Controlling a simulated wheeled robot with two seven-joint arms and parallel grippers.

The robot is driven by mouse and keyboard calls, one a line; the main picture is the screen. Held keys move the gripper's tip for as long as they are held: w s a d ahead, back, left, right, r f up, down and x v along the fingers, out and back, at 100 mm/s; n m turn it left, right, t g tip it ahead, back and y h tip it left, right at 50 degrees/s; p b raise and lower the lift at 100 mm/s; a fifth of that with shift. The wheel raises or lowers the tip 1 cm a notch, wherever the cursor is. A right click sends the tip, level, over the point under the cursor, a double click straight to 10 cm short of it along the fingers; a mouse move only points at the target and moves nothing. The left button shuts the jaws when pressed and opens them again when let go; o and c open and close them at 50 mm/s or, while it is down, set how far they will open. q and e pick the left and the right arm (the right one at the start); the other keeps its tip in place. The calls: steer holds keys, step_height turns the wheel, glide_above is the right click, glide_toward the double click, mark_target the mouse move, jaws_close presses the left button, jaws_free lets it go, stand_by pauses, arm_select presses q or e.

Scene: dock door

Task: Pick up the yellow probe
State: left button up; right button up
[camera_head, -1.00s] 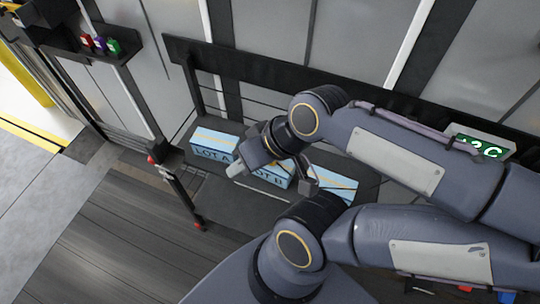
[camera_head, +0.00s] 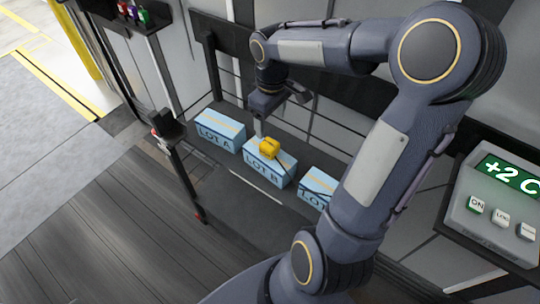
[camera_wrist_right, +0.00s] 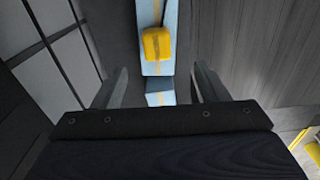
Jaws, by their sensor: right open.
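The yellow probe (camera_head: 269,148) is a small blocky thing on top of the blue box marked LOT B (camera_head: 262,174). My right gripper (camera_head: 271,122) hangs just above and behind it, pointing down, with a fingertip close to the probe in the head view. In the right wrist view the probe (camera_wrist_right: 157,44) shows ahead of my open, empty right fingers (camera_wrist_right: 160,88), roughly centred between them and apart from them. Whether a finger touches the box cannot be told. My left gripper is not in view.
The LOT A box (camera_head: 220,131) stands left of LOT B, and a third blue box (camera_head: 318,186) stands right, partly behind my arm. A dark post (camera_head: 180,170) rises in front. A display panel (camera_head: 497,205) reading +2 C is at right.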

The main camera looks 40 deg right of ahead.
mark_target(269, 143)
steer(key=shift+w+d+f, duration=0.25)
steer(key=shift+w+f, duration=0.05)
steer(key=shift+f, duration=0.25)
steer(key=shift+w+d+f, duration=0.2)
steer(key=shift+w+f, duration=0.05)
steer(key=shift+f, duration=0.25)
steer(key=f, duration=0.7)
steer(key=shift+a+f, duration=0.15)
steer(key=shift+a, duration=0.1)
steer(key=shift+s, duration=0.1)
steer(key=c, duration=1.2)
steer(key=shift+c, duration=0.2)
